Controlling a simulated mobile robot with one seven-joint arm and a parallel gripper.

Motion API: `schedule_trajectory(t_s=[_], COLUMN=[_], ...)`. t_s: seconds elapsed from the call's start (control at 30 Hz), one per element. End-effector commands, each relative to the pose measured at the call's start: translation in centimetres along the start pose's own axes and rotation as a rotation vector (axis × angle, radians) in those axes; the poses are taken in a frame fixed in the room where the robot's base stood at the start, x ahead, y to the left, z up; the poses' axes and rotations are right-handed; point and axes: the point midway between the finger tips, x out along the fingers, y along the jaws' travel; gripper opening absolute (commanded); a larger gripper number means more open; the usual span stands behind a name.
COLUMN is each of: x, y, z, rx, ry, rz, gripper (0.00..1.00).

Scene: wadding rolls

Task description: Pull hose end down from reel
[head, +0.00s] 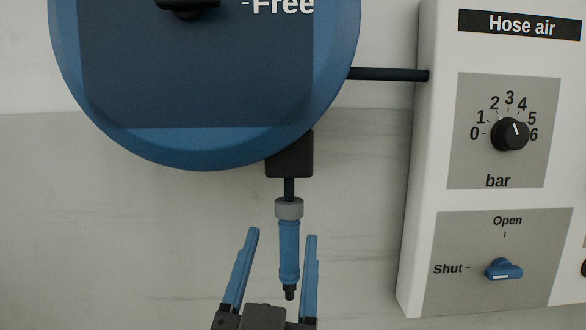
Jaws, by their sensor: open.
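The hose end (288,248) is a blue handle with a grey collar at its top and a dark nozzle tip below. It hangs upright on a short dark hose from a black outlet block (290,154) under the reel. The reel (205,148) is a large blue round drum at the upper left, cut off by the top edge. My gripper (282,236) is open with its blue fingers pointing up. In the picture the hose end lies between the two fingers, close to the right one. I cannot tell whether they touch or how their depths compare.
A white control box (418,180) stands at the right, with a black pressure knob (510,134) and a blue valve lever (503,270) beside the label Shut. A dark pipe (388,75) joins reel and box. The wall area left of my gripper is clear.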

Motion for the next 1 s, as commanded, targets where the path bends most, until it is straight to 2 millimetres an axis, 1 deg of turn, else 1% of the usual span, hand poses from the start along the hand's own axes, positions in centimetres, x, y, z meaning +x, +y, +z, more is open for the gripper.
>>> schedule_trajectory(t_s=[0.03, 0.17, 0.43, 0.6, 0.73, 0.87, 1.0], x=[0.8, 1.2, 0.4, -0.3, -0.2, 1.1, 3.6], y=[-0.5, -0.9, -1.2, -1.1, -1.0, -0.8, -0.4], z=[-0.9, 0.0, 1.6, 2.2, 2.7, 3.1, 3.9], rx=[-0.007, -0.027, -0.091, -0.116, -0.123, -0.122, -0.122], ry=[-0.047, -0.144, -0.299, -0.340, -0.348, -0.346, -0.347], rz=[0.009, 0.041, 0.096, 0.114, 0.119, 0.119, 0.120], gripper=[0.65, 0.65, 0.65, 0.65, 0.65, 0.65, 0.65])
